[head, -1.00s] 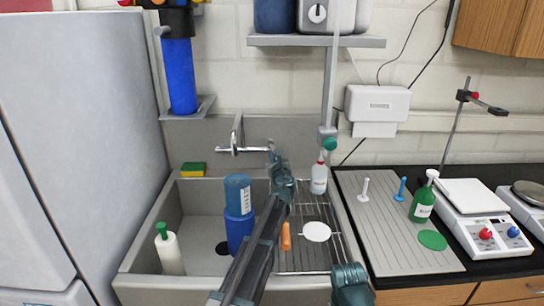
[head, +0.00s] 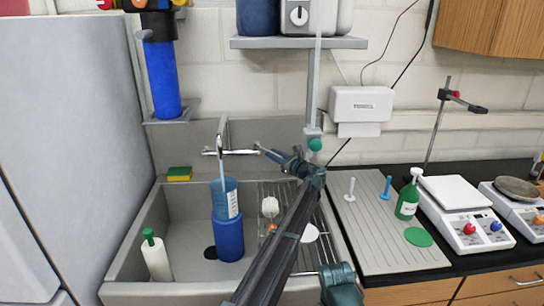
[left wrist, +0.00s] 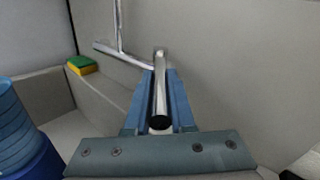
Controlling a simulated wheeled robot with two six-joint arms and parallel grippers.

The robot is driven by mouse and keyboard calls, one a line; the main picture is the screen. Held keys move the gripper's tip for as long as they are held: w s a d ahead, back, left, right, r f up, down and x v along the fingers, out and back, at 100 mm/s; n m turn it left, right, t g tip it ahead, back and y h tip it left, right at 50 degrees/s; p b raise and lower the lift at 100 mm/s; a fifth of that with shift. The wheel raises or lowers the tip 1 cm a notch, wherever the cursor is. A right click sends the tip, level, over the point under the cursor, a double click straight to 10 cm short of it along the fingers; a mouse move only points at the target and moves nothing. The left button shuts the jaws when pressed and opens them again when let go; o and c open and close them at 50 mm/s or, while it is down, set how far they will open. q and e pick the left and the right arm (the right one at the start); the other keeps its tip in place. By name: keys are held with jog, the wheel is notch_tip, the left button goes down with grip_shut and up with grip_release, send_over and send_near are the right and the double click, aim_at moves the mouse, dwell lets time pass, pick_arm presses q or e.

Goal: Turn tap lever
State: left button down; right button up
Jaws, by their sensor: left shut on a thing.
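The chrome tap (head: 221,150) is on the back wall above the sink, with its lever (left wrist: 160,88) on the right side. My left gripper (head: 268,152) is at the right end of the tap. In the left wrist view its two blue fingers (left wrist: 160,100) close around the chrome lever, one on each side. A thin pale blue stream, seemingly water, runs from the spout down to the blue container (head: 228,238) in the sink (head: 185,215). My right gripper is not in view.
A sponge (head: 179,174) lies on the sink's back left rim. A white bottle with green cap (head: 156,256) stands at the left in the sink. A wire rack (head: 308,258) lies right of it, partly behind my arm.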

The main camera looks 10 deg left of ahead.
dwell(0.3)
pick_arm(q)
jog(key=c, duration=0.8)
grip_release()
jog(key=shift+o, duration=0.2)
